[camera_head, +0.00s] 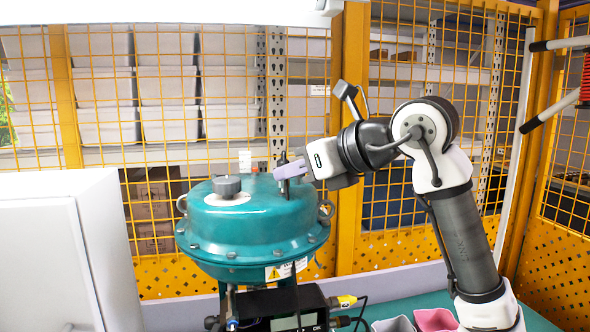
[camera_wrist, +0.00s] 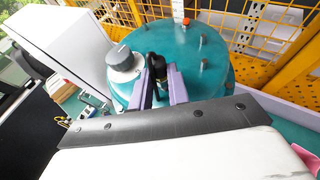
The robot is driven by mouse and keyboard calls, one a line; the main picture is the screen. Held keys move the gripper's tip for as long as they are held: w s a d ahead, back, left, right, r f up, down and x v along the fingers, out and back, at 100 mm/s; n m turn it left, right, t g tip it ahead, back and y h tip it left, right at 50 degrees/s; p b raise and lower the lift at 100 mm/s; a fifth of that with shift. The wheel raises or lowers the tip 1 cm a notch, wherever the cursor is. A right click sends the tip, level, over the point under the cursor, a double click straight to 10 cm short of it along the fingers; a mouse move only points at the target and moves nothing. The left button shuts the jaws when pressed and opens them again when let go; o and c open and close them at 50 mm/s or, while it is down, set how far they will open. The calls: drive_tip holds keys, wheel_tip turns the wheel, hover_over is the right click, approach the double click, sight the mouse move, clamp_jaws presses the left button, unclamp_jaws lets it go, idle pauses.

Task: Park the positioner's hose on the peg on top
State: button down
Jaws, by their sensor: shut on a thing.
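The positioner is a teal round valve housing (camera_head: 250,230) with bolts round its rim and a grey knob (camera_head: 227,187) on top; the knob also shows in the wrist view (camera_wrist: 122,59). My gripper (camera_head: 287,171) is over the right part of the top. In the wrist view its two purple fingers (camera_wrist: 160,82) are shut on a black upright hose end (camera_wrist: 157,66), right of the knob. Whether the hose end touches the lid or a peg is hidden. A short red-tipped peg (camera_wrist: 186,21) stands farther back on the lid.
A white cabinet (camera_head: 60,255) stands close at the left. A yellow mesh fence (camera_head: 345,130) and shelves with bins are behind. Grey and pink bins (camera_head: 435,320) sit at lower right.

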drive_tip(key=shift+f+b, duration=0.4)
drive_tip(key=shift+f, duration=0.15)
drive_tip(key=c, duration=1.3)
unclamp_jaws()
drive_tip(key=shift+o, duration=0.2)
